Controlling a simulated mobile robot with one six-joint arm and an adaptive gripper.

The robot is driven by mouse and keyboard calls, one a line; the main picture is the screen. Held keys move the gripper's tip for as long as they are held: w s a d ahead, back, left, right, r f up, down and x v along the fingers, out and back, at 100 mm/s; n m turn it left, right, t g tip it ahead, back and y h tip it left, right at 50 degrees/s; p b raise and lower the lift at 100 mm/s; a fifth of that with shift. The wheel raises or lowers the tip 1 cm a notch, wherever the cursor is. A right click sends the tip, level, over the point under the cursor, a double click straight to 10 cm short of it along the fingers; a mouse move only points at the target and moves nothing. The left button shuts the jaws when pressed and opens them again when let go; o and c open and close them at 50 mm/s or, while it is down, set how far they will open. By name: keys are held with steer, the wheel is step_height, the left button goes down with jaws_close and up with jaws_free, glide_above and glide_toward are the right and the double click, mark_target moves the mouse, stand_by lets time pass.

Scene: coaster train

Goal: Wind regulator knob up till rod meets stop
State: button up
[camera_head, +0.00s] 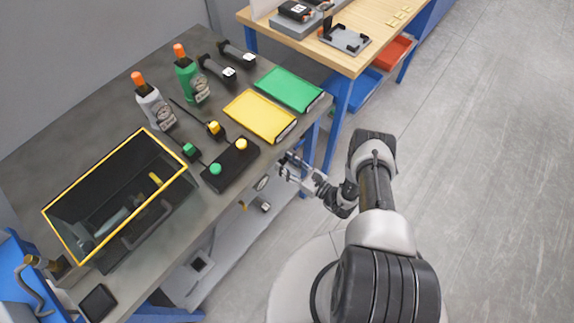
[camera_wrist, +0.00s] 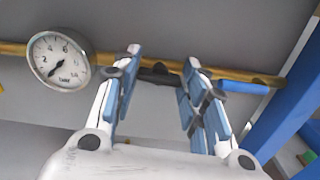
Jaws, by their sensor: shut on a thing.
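In the wrist view my gripper (camera_wrist: 163,58) has its two fingers on either side of a dark knob-like part (camera_wrist: 158,76) on a brass pipe. I take this part to be the regulator knob; the fingers partly hide it, and its contact with the pads is hard to see. In the head view my gripper (camera_head: 287,169) is beside the grey workbench's front edge, below the top. A round pressure gauge (camera_wrist: 60,60) sits on the pipe to the left, its needle toward the lower left. I cannot make out a rod or a stop.
The brass pipe (camera_wrist: 16,48) runs under the bench, with a blue lever (camera_wrist: 244,87) right of my gripper. A blue bench leg (camera_wrist: 285,108) stands farther right. On the bench are a button box (camera_head: 229,168) and a yellow-rimmed bin (camera_head: 60,211). Open floor lies right.

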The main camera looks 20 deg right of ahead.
steer(key=shift+f+m+b, duration=0.15)
steer(key=shift+m+b, duration=2.9)
steer(key=shift+m, duration=0.85)
steer(key=o, duration=1.1)
steer(key=shift+c, duration=0.2)
steer(key=shift+d, duration=0.1)
steer(key=v, duration=1.2)
